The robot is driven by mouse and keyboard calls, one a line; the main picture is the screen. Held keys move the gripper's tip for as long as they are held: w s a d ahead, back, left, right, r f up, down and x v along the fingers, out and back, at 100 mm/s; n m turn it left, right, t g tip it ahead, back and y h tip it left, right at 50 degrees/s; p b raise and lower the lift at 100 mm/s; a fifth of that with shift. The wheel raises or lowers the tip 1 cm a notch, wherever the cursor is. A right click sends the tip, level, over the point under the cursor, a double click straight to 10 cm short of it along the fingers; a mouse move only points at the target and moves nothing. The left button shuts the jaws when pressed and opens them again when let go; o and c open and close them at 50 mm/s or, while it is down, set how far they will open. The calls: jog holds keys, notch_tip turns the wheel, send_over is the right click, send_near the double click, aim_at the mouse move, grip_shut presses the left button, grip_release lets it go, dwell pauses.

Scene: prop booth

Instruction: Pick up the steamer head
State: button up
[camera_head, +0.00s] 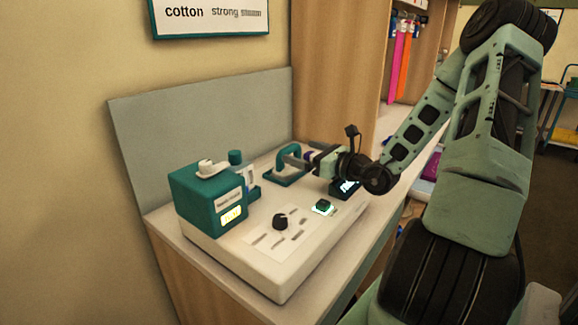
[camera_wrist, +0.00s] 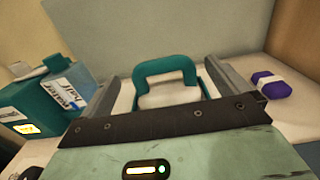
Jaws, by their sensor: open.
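A teal arched handle (camera_wrist: 165,67), which I take to be the steamer head, stands upright in the wrist view; it also shows in the head view (camera_head: 290,155) at the back of the white console. My gripper (camera_wrist: 162,80) is open, with one finger to the left of the handle and one to the right. The handle appears between or just beyond the fingertips, and I see no clear contact. In the head view my gripper (camera_head: 296,160) reaches in from the right at the handle. The handle's lower part is partly hidden by my gripper in the wrist view.
The white console (camera_head: 270,275) carries a teal box (camera_head: 212,195) with a lit display at left, a black knob (camera_head: 280,221) and a green button (camera_head: 323,206). A purple item with a white band (camera_wrist: 270,84) lies right of my gripper. A grey panel (camera_head: 200,120) stands behind.

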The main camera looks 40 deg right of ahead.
aim_at(292, 148)
jog(key=w, duration=0.5)
jog(key=shift+w+a, duration=0.35)
jog(key=shift+a, duration=0.05)
jog(key=c, duration=1.4)
jog(key=shift+r, duration=0.1)
